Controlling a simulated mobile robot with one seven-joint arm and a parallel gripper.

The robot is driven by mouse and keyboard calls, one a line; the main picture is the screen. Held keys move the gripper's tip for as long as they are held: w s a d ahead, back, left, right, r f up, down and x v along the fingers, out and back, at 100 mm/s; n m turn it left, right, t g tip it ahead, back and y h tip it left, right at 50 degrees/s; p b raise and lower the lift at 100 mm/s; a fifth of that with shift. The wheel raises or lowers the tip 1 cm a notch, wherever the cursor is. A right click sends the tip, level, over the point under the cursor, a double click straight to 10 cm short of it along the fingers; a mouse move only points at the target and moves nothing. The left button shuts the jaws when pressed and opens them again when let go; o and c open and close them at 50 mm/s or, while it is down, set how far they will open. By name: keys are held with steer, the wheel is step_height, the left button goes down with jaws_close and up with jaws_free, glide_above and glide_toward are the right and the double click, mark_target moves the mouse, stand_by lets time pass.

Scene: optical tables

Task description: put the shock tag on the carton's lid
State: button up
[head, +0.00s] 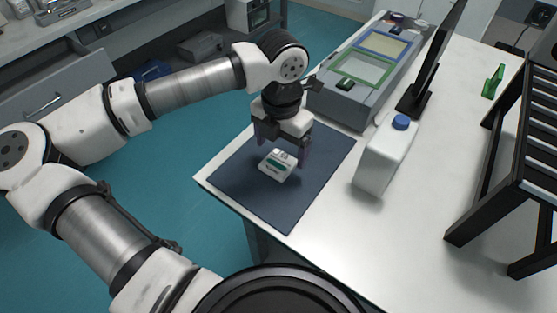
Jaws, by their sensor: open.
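A small white box with a green band (273,167), which looks like the carton, sits on the dark blue mat (283,209). Small pale and grey details show on its top; I cannot tell whether the shock tag is among them. My gripper (282,150) points down over the box, with its dark fingers apart on either side of its far part. I cannot tell whether the fingers touch it. A small dark and green piece (345,84) lies at the near edge of a green frame on the grey unit (340,105); I cannot tell what it is.
A white bottle with a blue cap (387,155) stands right of the mat. A monitor (436,65) and a black rack (520,165) are farther right. The white table (375,245) is clear at front right.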

mark_target(281, 160)
steer(key=shift+f, duration=1.65)
steer(key=shift+c, duration=0.2)
steer(key=c, duration=1.1)
steer(key=shift+w+r, duration=0.1)
steer(key=shift+r, duration=0.05)
